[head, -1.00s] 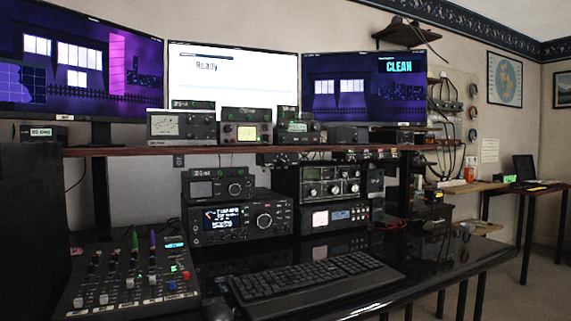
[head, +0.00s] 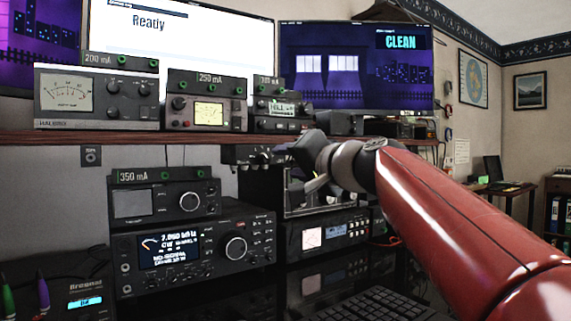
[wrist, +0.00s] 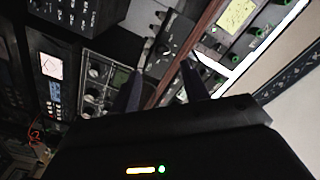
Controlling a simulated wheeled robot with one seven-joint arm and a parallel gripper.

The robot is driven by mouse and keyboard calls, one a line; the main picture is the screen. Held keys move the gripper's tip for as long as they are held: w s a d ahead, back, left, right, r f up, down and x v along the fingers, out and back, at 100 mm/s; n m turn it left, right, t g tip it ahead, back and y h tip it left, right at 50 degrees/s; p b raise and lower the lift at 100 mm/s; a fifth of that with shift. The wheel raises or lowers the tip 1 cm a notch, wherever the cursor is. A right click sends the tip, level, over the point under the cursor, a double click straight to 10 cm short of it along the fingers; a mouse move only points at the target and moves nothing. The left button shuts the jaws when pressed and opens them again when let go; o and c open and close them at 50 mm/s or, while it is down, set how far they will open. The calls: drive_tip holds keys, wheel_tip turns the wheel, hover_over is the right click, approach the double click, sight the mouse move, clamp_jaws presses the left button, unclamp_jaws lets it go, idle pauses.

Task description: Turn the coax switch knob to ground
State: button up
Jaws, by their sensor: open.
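A small dark switch box (head: 240,154) hangs under the shelf in the head view, just left of my gripper. It looks like the coax switch; its lettering is too small to read. My gripper (head: 300,168) is in front of the gear below the shelf and hides part of that row. In the wrist view my gripper (wrist: 161,67) is open, with two dark fingers apart and nothing between them. A dark box (wrist: 164,38) with a knob lies just beyond the fingertips, along the shelf edge. I cannot tell the knob's pointer position or whether a finger touches it.
The brown shelf (head: 60,138) runs above, carrying several meters. A radio (head: 195,250) with a large dial stands lower left of my gripper. A flat unit (head: 325,236) stands below it. A keyboard (head: 365,305) lies in front on the glossy desk.

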sight(268, 159)
drive_tip(key=p+x, duration=0.1)
drive_tip(key=x, duration=0.2)
drive_tip(key=p+x, duration=0.1)
drive_tip(key=x, duration=0.3)
drive_tip(key=shift+w+a+r, duration=0.25)
drive_tip(key=shift+c, duration=0.2)
drive_tip(key=c, duration=0.9)
